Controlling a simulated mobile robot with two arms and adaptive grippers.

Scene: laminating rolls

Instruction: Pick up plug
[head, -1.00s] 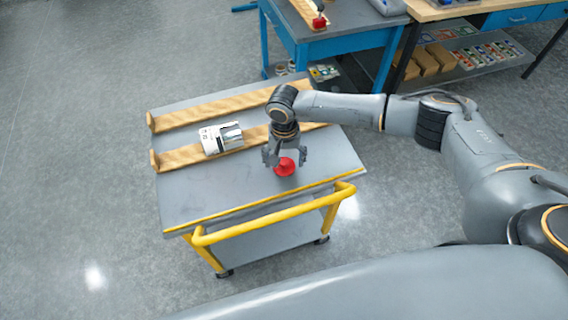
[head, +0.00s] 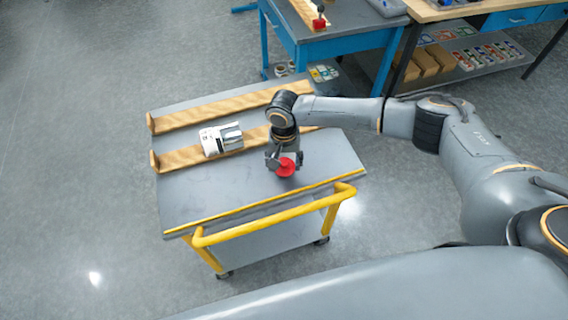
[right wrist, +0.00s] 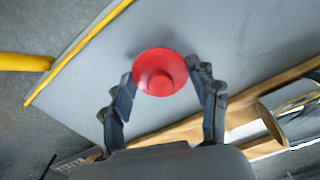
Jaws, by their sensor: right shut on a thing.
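The plug (head: 286,167) is a round red piece with a raised centre, on or just above the grey top of the cart (head: 210,200). My right gripper (head: 285,163) reaches down over it and is shut on it. In the right wrist view the plug (right wrist: 160,72) sits between the two dark fingertips (right wrist: 163,76), which touch its sides. I cannot tell whether its underside touches the cart top. My left gripper is not in view.
Two wooden rails (head: 190,157) run across the cart. A white and silver thing (head: 221,139) sits on the nearer rail. A yellow handle (head: 270,217) edges the cart's front. A blue workbench (head: 335,45) stands behind. The cart's front left is clear.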

